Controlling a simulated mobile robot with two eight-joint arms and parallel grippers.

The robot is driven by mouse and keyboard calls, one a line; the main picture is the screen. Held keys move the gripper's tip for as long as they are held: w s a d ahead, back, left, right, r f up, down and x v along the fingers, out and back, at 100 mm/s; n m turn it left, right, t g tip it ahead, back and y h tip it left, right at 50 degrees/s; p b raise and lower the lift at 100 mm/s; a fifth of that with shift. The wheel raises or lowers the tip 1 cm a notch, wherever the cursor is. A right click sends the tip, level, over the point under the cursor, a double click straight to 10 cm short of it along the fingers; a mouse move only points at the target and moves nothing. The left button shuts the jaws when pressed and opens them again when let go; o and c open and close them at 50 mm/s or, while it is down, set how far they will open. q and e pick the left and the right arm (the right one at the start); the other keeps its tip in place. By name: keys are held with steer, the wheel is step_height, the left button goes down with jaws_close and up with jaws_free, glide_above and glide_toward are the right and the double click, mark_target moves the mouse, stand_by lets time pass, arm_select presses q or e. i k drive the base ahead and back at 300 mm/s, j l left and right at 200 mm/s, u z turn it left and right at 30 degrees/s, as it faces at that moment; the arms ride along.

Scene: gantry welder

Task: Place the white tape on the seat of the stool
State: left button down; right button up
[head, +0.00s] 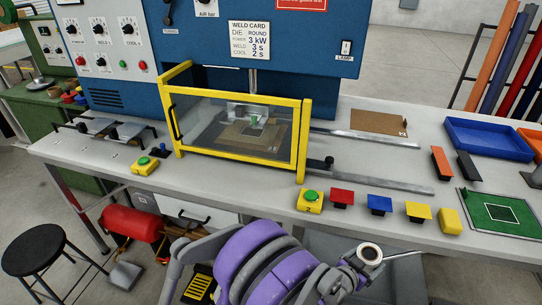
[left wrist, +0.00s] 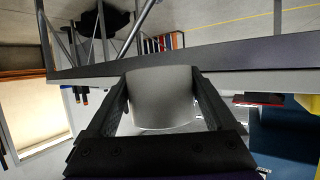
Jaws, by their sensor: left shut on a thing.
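The white tape (head: 369,252) is a short white roll, seen in the head view near the bottom, right of centre. My left gripper (head: 362,264) is shut on it, in front of the bench edge. In the left wrist view the tape (left wrist: 163,98) sits between the two dark fingers of the gripper (left wrist: 162,108). The stool has a round black seat (head: 34,248) and dark legs, and stands on the floor at the far left. Its seat is bare and well apart from the gripper. My right gripper is not in view.
The grey bench (head: 240,190) lies between me and the blue welder (head: 265,50). A yellow-framed guard (head: 240,120) stands on it. A red tank (head: 132,222) and a grey pedal (head: 124,275) are near the stool. Coloured blocks and a green button box (head: 310,200) line the front edge.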

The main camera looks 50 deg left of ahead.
mark_target(33, 246)
steer(key=u, duration=1.2)
steer(key=j+u, duration=0.2)
steer(key=u, duration=0.25)
steer(key=i+j+u, duration=0.1)
steer(key=u, duration=0.35)
steer(key=i+j+u, duration=0.1)
steer(key=u, duration=0.35)
steer(key=i+j+u, duration=0.25)
steer(key=u, duration=0.15)
steer(key=i+j+u, duration=0.2)
steer(key=u, duration=0.15)
steer(key=i+u, duration=0.5)
steer(key=i, duration=0.45)
steer(key=i+l+u, duration=0.15)
steer(key=i, duration=0.4)
steer(key=i+u, duration=0.1)
steer(key=i, duration=0.5)
